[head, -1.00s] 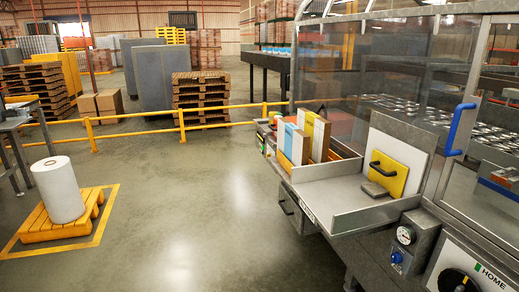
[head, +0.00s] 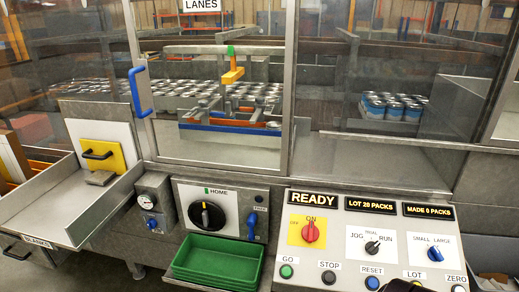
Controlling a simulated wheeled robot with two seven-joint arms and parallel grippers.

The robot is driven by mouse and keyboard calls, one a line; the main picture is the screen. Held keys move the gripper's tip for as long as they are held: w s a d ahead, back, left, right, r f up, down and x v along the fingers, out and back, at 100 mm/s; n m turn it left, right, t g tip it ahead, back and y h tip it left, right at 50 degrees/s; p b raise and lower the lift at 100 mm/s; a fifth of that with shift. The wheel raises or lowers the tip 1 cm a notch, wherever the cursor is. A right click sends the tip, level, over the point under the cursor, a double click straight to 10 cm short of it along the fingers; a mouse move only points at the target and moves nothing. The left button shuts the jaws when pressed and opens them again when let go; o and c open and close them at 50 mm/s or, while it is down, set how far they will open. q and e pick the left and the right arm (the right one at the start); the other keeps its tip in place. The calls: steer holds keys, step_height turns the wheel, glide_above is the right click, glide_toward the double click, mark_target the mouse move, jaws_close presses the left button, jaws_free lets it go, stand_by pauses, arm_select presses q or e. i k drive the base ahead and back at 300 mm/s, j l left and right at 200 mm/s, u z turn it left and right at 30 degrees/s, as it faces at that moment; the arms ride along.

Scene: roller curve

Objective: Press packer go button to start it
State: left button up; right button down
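The green GO button (head: 287,271) is at the lower left of the packer's white control panel (head: 340,235), under its GO label. The black STOP button (head: 328,277) is just right of it, then the blue RESET button (head: 372,283). The display (head: 313,199) above reads READY; the others read LOT 20 PACKS and MADE 0 PACKS. The red switch (head: 310,232) has OFF and ON marks. The mode knob (head: 372,247) has JOG, TRIAL and RUN marks; its exact setting is hard to tell. Neither gripper can be made out; dark shapes at the bottom edge are cut off.
A green tray (head: 212,262) sits left of the panel, below the HOME dial (head: 207,215). A clear guard door with a blue handle (head: 140,90) appears closed. Cans stand behind the guards. The blanks tray (head: 70,205) juts out at left.

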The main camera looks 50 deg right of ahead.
mark_target(287, 271)
steer(key=z, duration=2.35)
